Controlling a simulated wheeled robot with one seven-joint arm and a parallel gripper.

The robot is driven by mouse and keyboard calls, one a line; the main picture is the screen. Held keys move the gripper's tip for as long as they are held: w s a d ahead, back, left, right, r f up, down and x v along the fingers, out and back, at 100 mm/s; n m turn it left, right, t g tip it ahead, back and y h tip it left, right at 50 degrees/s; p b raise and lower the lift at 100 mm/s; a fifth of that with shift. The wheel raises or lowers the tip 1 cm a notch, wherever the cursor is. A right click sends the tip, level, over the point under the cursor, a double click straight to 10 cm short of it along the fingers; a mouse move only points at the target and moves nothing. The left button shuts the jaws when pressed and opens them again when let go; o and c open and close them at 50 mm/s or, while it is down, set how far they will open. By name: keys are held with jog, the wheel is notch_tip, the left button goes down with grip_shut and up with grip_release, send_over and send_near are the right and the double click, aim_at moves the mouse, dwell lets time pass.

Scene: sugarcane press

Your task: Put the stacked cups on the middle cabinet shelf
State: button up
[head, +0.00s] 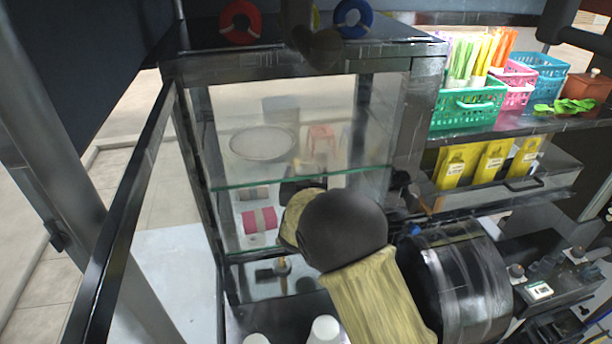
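The cabinet (195,150) has a dark frame with glass shelves. The upper glass shelf edge (310,179) crosses its middle, and a lower shelf edge (245,256) shows below it. White cups (325,331) stand at the bottom edge of the head view, partly cut off. A second white piece (256,339) is beside them on the left; I cannot tell how many are stacked. My arm reaches up from the lower right to the cabinet front. My gripper (298,190) is mostly hidden by my dark wrist, around the upper shelf's height. Its fingers and anything in them are unclear.
A black drum-like machine part (465,280) stands right of my arm. Green (468,106) and pink (512,85) baskets stand on a counter at the upper right, above yellow packets (492,160). A red-and-white item (260,220) shows through the cabinet. A dark post runs along the left.

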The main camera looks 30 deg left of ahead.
jog(key=shift+s+a, duration=0.1)
jog(key=shift+a, duration=0.05)
jog(key=shift+r, duration=0.15)
jog(key=b+v, duration=0.3)
jog(key=v, duration=0.9)
jog(key=shift+d, duration=0.25)
